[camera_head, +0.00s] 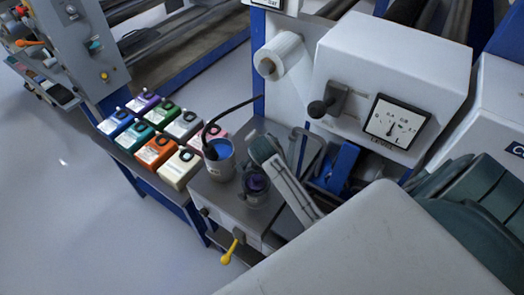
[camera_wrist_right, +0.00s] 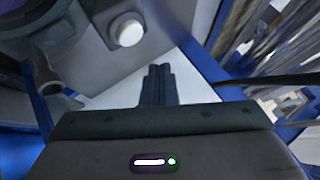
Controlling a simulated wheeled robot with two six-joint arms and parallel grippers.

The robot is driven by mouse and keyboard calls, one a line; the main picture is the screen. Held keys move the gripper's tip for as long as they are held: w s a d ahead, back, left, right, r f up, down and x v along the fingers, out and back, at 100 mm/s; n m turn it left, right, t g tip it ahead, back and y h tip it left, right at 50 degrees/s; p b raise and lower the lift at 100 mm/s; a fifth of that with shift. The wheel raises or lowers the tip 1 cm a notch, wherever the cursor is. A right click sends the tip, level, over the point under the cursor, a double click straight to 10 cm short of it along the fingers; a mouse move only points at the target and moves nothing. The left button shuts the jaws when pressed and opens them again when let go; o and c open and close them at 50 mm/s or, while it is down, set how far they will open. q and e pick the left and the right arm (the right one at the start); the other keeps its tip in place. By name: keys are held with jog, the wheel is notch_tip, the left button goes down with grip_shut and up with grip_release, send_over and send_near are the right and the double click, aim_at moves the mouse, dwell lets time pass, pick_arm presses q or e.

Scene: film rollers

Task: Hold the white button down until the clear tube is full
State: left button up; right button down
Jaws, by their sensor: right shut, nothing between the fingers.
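The white button (camera_wrist_right: 128,33) is a round cap on a grey housing, at the top of the right wrist view. My right gripper (camera_wrist_right: 158,70) is shut and empty, its fingertips just below and right of the button in that picture. A gap shows between them there; I cannot tell the depth. I do not make out the button in the head view. A small round see-through vessel (camera_head: 256,186) with dark purple in it stands on the grey bench; it may be the clear tube. Its fill level is unclear. My left gripper is out of view.
A grey cup of blue liquid (camera_head: 218,160) with a black hose stands beside the vessel. Several coloured canisters (camera_head: 156,151) sit left of it. A dial gauge (camera_head: 395,121) is on the white housing. A yellow-handled valve (camera_head: 230,250) hangs at the bench front.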

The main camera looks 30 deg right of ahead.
notch_tip(320, 180, down, 3)
jog(key=shift+w+f+b, duration=0.1)
jog(key=shift+b, duration=0.7)
dwell(0.9)
dwell(0.5)
jog(key=shift+f, duration=0.4)
jog(key=shift+f, duration=0.2)
dwell(0.4)
